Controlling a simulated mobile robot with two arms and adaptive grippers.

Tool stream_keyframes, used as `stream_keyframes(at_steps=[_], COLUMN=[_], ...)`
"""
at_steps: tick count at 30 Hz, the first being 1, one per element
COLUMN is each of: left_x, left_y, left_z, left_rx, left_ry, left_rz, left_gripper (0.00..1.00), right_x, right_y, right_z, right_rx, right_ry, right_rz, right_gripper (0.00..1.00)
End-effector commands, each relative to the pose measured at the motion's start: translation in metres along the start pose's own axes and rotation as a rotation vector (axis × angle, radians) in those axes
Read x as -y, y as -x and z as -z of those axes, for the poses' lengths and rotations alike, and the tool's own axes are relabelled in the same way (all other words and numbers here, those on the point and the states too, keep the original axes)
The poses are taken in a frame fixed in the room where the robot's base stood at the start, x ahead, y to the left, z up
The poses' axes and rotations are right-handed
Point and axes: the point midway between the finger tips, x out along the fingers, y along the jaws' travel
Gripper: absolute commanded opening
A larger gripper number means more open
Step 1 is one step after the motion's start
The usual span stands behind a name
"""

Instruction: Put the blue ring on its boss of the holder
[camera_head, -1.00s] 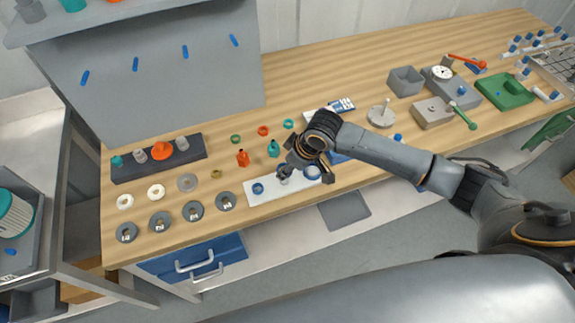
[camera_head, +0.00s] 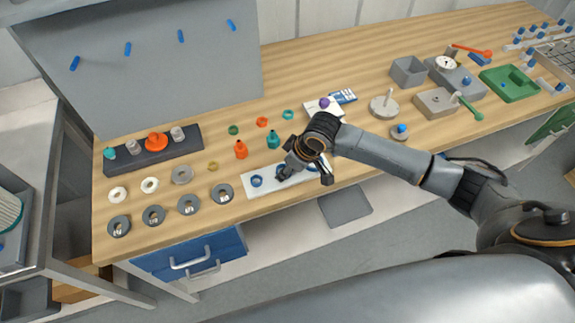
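A long white plate (camera_head: 262,190), which looks like the holder, lies near the front edge of the bench. A blue ring (camera_head: 257,181) sits at its left part, and another blue piece (camera_head: 312,167) shows at its right part, partly behind my gripper. My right gripper (camera_head: 283,173) points down and left over the middle of the plate, with its fingertips close to the plate's surface. Something dark blue shows at the fingertips, but it is too small to tell whether they grip it. The boss under the fingertips is hidden. My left gripper is not in view.
A dark rack (camera_head: 190,150) with several vessels stands at the back left. A grey box (camera_head: 408,72) and green tray (camera_head: 508,84) are at right.

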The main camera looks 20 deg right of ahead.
Motion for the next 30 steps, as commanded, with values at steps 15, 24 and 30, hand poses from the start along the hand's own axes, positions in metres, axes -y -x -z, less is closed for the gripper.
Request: stream_keyframes(at_steps=[15,24,30], left_x=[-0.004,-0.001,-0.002], left_y=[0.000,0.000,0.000], left_z=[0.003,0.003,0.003], left_rx=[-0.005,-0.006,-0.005], left_ry=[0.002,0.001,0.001], left_rz=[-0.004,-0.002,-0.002], left_gripper=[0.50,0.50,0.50], right_x=[0.000,-0.001,-0.001], right_y=[0.000,0.011,0.049], right_z=[0.000,0.000,0.000], right_rx=[0.000,-0.001,-0.003], right_ry=[0.001,0.001,0.002], right_rz=[0.000,-0.001,-0.003], right_gripper=[0.67,0.67,0.67])
